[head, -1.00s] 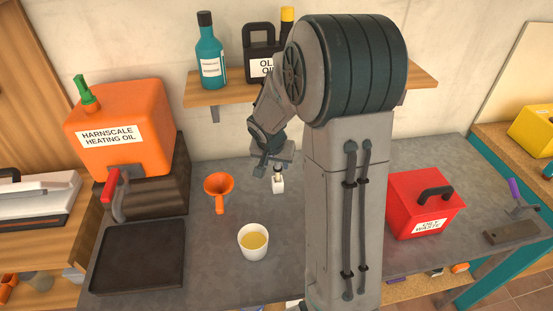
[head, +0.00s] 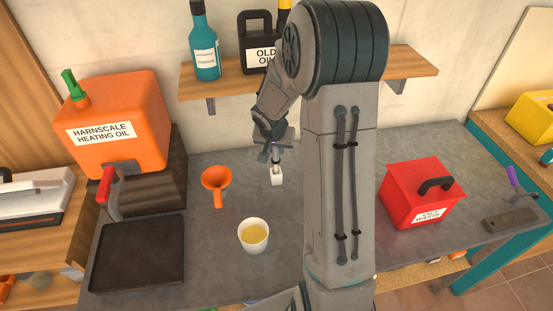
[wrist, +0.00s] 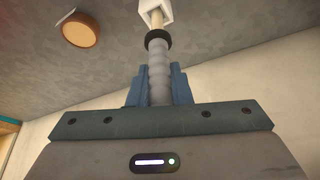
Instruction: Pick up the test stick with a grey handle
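The test stick has a ribbed grey handle (wrist: 159,80), a black collar and a pale shaft. In the wrist view it lies between the blue fingers of my gripper (wrist: 160,84), which sit close against both sides of the handle, with no clear gap. My gripper looks shut on it. The shaft's far end goes into a small white holder (wrist: 155,12). In the head view, my gripper (head: 275,156) is just above the white holder (head: 277,177) on the bench, and the handle is mostly hidden by it.
An orange funnel (head: 216,184) and a white cup of yellow liquid (head: 253,237) stand left of the holder. An orange oil tank (head: 120,125) and dark tray (head: 137,255) are farther left. A red waste box (head: 420,194) stands right. A shelf (head: 225,82) with bottles hangs behind.

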